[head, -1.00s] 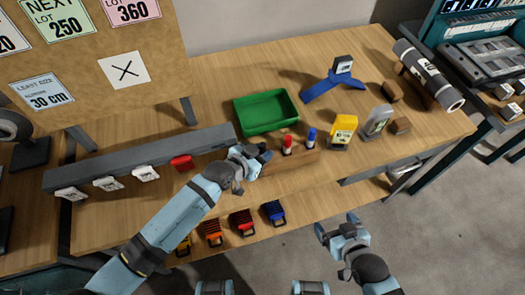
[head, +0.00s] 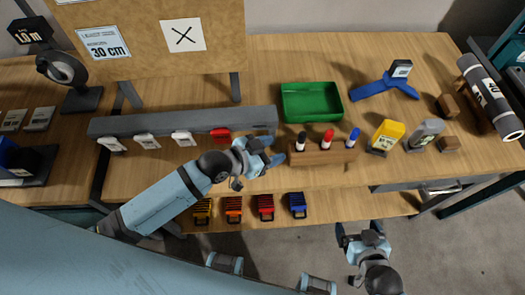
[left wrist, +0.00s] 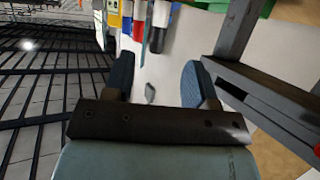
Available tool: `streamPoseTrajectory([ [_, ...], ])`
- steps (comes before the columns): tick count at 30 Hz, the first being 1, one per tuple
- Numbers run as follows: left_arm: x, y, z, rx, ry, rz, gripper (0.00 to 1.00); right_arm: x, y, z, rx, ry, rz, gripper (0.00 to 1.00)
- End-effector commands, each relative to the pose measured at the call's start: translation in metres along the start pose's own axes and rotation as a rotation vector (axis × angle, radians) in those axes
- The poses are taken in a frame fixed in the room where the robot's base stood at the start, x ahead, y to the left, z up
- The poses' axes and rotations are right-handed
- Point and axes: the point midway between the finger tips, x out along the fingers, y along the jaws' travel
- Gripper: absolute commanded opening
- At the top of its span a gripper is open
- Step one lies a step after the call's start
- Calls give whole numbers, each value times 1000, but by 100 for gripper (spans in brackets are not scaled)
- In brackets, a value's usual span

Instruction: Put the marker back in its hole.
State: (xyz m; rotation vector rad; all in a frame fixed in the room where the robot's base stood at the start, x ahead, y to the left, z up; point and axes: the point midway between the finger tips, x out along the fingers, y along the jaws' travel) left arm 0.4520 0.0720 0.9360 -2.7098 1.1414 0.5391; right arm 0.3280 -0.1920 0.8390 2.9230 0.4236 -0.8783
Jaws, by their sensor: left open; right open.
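A wooden block (head: 322,155) on the bench holds three upright markers in a row: a black-capped marker (head: 300,139), a red-capped marker (head: 328,139) and a blue-capped marker (head: 353,137). How deep each one sits is hard to tell. My left gripper (head: 272,158) is open and empty just left of the block, apart from the black-capped marker. In the left wrist view the fingers (left wrist: 160,85) are spread, and the black-capped marker (left wrist: 157,38) shows beyond them. My right gripper (head: 362,236) is open and empty over the floor in front of the bench.
A green tray (head: 311,117) stands behind the block. A grey rail (head: 185,121) with tags runs to the left.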

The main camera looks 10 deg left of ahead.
Motion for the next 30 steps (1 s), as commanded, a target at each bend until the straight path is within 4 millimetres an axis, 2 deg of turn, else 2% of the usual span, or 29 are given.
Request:
streamPoseTrajectory([
  [3, -18, 0, 1, 0, -1, 0, 52, 1, 1, 2, -1, -1, 1, 91],
  [7, -28, 0, 0, 0, 0, 0, 52, 2, 2, 3, -2, -2, 3, 91],
  [26, -30, 0, 0, -1, 0, -1, 52, 1, 2, 3, -1, -2, 3, 91],
  [30, -38, 1, 6, -40, -5, -43, 52, -3, 2, -4, -2, -1, 3, 91],
])
